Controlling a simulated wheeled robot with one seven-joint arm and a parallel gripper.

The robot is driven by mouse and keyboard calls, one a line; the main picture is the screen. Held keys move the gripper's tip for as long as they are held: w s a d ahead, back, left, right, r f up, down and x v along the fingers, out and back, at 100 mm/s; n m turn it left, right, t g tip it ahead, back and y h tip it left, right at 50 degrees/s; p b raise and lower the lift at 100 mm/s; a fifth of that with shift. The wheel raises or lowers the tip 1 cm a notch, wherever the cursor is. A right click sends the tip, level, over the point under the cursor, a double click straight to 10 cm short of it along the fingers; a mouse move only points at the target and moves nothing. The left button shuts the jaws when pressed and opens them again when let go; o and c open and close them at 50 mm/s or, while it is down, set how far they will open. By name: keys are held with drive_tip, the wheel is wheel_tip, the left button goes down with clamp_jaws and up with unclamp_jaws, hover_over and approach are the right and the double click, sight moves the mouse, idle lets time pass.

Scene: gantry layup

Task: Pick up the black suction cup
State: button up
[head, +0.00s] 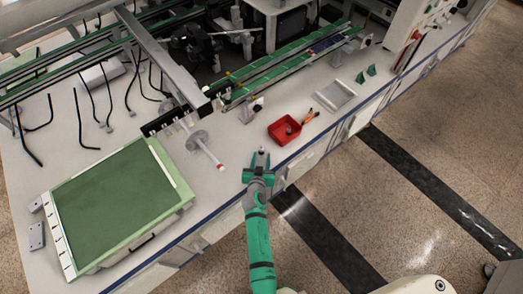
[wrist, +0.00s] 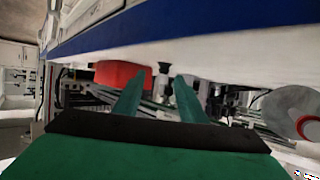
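My gripper (head: 260,161) reaches over the front edge of the bench, left of the red bin. In the wrist view my gripper (wrist: 163,80) has its two green fingers apart, with nothing seen clamped between them. A small black piece, which looks like the black suction cup (wrist: 166,69), shows in the gap between the fingertips, seemingly a little beyond them. Its exact distance is hard to tell. In the head view a tiny dark spot at the gripper's tip may be the same piece, but it is too small to be sure.
The red bin (head: 284,130) holds a small dark item; orange-handled pliers (head: 309,117) lie beside it. A grey disc with a rod (head: 198,140) is left of my gripper. A green panel (head: 115,195) fills the bench's left end. Conveyor rails (head: 275,75) run behind.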

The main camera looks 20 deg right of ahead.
sight(261, 151)
drive_tip(key=shift+w+a+r+x, duration=0.1)
drive_tip(key=shift+x, duration=0.8)
drive_tip(key=shift+w+a+r+x, duration=0.1)
drive_tip(key=shift+x, duration=0.85)
drive_tip(key=shift+w+a+r+x, duration=0.1)
drive_tip(key=shift+x, duration=0.8)
clamp_jaws()
